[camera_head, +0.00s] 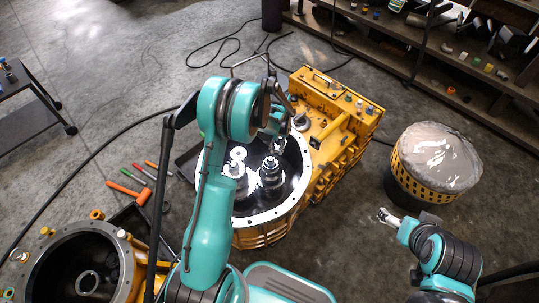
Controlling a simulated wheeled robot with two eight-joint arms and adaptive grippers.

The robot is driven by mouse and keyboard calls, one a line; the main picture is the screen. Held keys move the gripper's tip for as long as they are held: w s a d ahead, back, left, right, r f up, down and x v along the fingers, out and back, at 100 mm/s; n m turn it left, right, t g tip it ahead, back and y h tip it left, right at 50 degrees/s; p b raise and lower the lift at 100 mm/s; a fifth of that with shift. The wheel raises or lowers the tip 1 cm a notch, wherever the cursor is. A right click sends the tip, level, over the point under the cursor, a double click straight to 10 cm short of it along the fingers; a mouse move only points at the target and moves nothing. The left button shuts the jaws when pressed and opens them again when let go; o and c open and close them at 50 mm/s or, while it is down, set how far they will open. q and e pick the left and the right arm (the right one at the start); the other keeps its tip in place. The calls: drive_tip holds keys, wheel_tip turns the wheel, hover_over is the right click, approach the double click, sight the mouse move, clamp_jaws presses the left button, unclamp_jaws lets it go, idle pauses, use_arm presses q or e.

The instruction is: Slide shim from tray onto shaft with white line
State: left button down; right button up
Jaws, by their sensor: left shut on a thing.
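My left gripper (293,118) is above the far right rim of the round yellow housing (262,236). It is shut on a small grey ring (301,123) that looks like the shim, though it is small and partly hidden. Two metal shafts stand upright inside the housing, a left one (235,170) and a right one (270,174). The ring is apart from both, above and to their right. I cannot make out a white line on either shaft. My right gripper (384,215) is over bare floor at the right; its jaws are too small to read.
A yellow gearbox block (335,108) adjoins the housing. A second open housing (120,262) is at the lower left, near coloured-handled tools (128,189). A covered yellow basket (437,160) stands right. Shelving (450,62) fills the back right. A black cable crosses the floor.

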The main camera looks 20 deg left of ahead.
use_arm(q)
drive_tip(key=a+f+b, duration=0.1)
drive_tip(key=a+f, duration=0.1)
drive_tip(key=f, duration=0.6)
drive_tip(key=w+a+f+n+b, duration=0.1)
drive_tip(key=a+f, duration=0.1)
drive_tip(key=f, duration=0.6)
drive_tip(key=shift+w+b, duration=0.3)
drive_tip(key=shift+b, duration=0.05)
drive_tip(key=shift+f, duration=0.45)
idle(0.3)
drive_tip(key=shift+f, duration=1.3)
drive_tip(key=c, duration=0.9)
unclamp_jaws()
drive_tip(key=shift+f, duration=0.1)
